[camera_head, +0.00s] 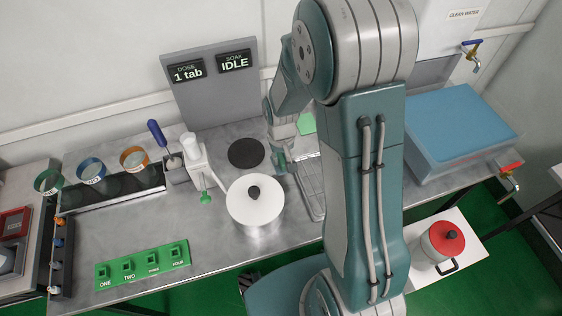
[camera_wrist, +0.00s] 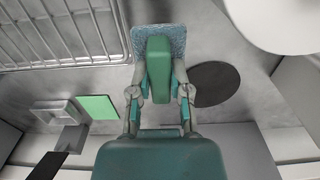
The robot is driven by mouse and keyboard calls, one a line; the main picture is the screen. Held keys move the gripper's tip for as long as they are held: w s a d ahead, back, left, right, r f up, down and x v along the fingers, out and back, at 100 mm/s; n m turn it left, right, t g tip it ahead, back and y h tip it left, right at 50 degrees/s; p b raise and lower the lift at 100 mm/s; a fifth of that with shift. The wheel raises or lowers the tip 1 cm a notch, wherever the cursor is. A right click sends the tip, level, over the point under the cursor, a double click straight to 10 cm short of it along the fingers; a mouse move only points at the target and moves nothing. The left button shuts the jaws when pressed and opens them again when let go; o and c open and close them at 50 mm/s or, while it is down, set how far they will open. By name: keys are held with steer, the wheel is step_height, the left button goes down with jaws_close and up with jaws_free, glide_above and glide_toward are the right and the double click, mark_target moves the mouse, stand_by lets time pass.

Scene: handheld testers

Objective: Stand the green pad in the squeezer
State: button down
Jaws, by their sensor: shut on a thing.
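My gripper (camera_wrist: 158,92) is shut on a green block with a blue-grey speckled pad at its end, apparently the green pad (camera_wrist: 158,68). In the head view my gripper (camera_head: 285,160) is right of and behind the white lidded pot, partly hidden by my arm; the pad is hard to make out there. A white upright device with a green knob, apparently the squeezer (camera_head: 194,158), stands left of the pot, apart from my gripper. I cannot see into its opening.
The white lidded pot (camera_head: 255,203) stands between squeezer and gripper. A black disc (camera_head: 246,153) lies behind it. A wire rack (camera_head: 310,188) is to the right. A flat green square (camera_wrist: 92,107) shows beside a grey bracket (camera_wrist: 57,112). A blue-handled tool (camera_head: 157,133) rises by the squeezer.

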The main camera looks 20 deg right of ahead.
mark_target(281, 163)
steer(key=shift+w+d+f, duration=0.15)
steer(key=shift+w+f, duration=0.55)
steer(key=shift+f, duration=0.15)
steer(key=shift+w+f, duration=0.1)
steer(key=shift+f, duration=1.5)
steer(key=shift+f, duration=0.1)
steer(key=c, duration=0.6)
jaws_free()
